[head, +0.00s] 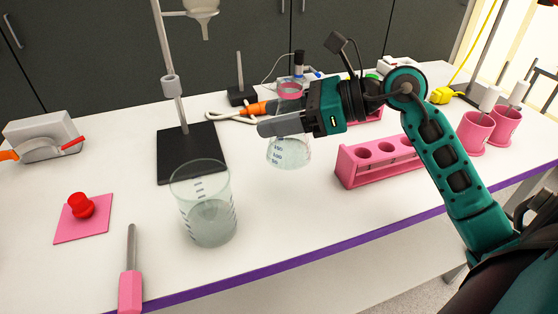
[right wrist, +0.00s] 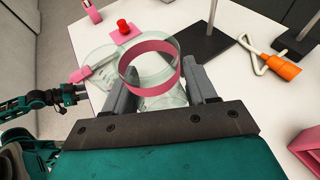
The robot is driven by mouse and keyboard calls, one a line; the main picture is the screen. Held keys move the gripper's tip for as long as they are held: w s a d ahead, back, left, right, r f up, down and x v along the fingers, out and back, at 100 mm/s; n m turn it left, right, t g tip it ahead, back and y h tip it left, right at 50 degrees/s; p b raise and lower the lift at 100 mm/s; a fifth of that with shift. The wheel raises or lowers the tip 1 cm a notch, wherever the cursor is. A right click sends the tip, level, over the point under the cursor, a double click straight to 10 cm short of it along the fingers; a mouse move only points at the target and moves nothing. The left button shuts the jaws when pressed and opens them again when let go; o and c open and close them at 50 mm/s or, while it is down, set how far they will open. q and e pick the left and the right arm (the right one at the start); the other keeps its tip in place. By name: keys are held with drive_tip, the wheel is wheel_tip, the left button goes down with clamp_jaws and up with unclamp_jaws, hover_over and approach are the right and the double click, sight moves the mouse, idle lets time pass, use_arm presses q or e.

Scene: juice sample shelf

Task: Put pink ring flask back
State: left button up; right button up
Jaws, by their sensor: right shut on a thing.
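The pink ring flask (head: 288,154) is clear glass with markings and a pink band round its neck. My right gripper (head: 270,127) is shut on its neck in the head view. In the right wrist view the flask's pink ring (right wrist: 150,60) sits between the two fingers of my right gripper (right wrist: 155,90). The flask is upright; whether its base touches the table is hard to tell. My left gripper (right wrist: 76,94) shows small at the left of the right wrist view, apart from the flask; its jaws are unclear.
A large beaker (head: 208,222) stands in front of a black stand base (head: 190,165). A pink rack (head: 352,172) is right of the flask. A red knob (head: 80,205) sits on a pink pad (head: 100,225). Pink cups (head: 475,132) stand far right.

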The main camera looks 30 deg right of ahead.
sight(279, 157)
wheel_tip(279, 157, down, 9)
drive_tip(key=shift+b, duration=0.35)
drive_tip(key=shift+f, duration=0.1)
drive_tip(key=shift+f, duration=0.2)
drive_tip(key=o, duration=1.3)
drive_tip(key=shift+r, duration=0.1)
